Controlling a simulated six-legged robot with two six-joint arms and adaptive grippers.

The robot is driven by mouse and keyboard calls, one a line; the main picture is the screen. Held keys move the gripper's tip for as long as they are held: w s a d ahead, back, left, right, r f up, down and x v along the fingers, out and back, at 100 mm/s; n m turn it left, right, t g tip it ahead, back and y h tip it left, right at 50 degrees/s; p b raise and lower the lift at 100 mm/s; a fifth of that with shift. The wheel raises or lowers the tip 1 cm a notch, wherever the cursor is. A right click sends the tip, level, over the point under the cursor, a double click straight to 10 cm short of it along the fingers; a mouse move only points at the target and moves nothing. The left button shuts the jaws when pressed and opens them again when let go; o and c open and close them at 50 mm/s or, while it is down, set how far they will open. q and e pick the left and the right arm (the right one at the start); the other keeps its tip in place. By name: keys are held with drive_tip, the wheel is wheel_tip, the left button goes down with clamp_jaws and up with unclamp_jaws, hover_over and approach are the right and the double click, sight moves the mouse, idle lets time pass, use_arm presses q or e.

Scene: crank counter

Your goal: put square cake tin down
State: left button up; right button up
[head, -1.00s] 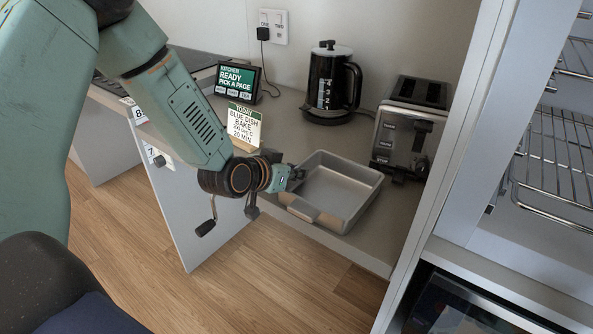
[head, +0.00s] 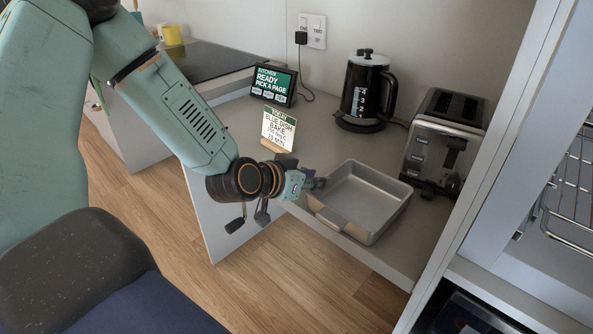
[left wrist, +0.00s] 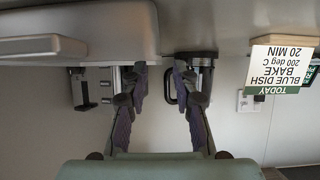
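The square cake tin (head: 385,222) is grey, shallow and empty. It sits level on the counter (head: 330,140), close to the front edge, and its near handle (head: 328,217) points toward that edge. My left gripper (head: 318,184) is at the tin's left corner in the head view. In the left wrist view, which is upside down, the tin (left wrist: 75,25) fills the upper left. There my left gripper's (left wrist: 161,75) fingers are apart with nothing visible between them. One fingertip is beside the tin's end; I cannot tell if it touches. My right gripper is not in view.
A toaster (head: 440,140) stands just behind and right of the tin, and a black kettle (head: 364,95) behind it. A recipe card (head: 278,130) and a small screen (head: 273,85) stand to the left. A tall cabinet panel (head: 490,140) bounds the right side.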

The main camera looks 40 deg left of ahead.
use_arm(q)
drive_tip(key=shift+p+v, duration=0.7)
drive_tip(key=shift+v, duration=0.3)
drive_tip(key=p+v, duration=0.4)
drive_tip(key=shift+s, duration=0.1)
